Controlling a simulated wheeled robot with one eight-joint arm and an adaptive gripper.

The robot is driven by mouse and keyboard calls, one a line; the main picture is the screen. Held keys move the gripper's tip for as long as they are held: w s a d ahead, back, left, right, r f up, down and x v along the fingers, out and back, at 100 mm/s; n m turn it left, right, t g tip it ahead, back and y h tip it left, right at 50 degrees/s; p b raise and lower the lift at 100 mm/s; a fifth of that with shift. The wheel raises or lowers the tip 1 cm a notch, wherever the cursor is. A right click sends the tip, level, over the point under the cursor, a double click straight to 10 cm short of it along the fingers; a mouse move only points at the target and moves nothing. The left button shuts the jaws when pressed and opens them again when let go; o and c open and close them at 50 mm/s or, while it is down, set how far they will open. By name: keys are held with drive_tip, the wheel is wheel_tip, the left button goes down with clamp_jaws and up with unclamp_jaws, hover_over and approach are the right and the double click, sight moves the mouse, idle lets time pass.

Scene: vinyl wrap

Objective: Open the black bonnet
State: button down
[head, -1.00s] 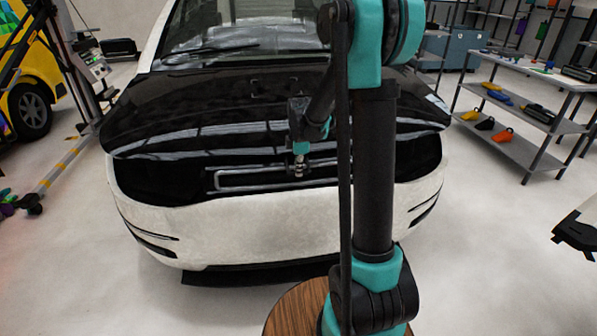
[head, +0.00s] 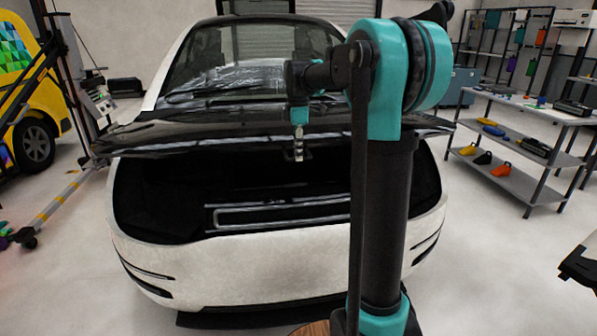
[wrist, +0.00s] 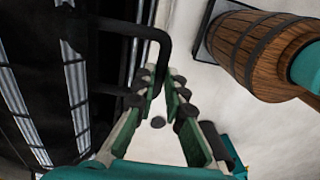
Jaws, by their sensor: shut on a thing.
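The black bonnet (head: 200,136) of the white car is partly raised in the head view. Its front edge stands clear of the front body, with a dark gap below. My gripper (head: 298,157) is at the bonnet's front edge, near the middle. In the wrist view, a black bent handle (wrist: 135,28) reaches between the fingers of my gripper (wrist: 160,82), which is shut on it. The glossy dark bonnet surface (wrist: 35,75) fills the left of that view. My arm hides the right part of the bonnet in the head view.
The white front bumper (head: 230,265) lies below the gap, close to my arm. A grey shelf rack (head: 520,178) with tools stands at right. A yellow vehicle (head: 25,110) and a lift post (head: 70,90) are at left. The pale floor (head: 480,260) is clear at right.

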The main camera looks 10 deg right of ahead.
wheel_tip(320, 180, up, 13)
drive_tip(key=w, duration=0.2)
drive_tip(key=shift+w+f, duration=0.15)
drive_tip(key=shift+w, duration=0.05)
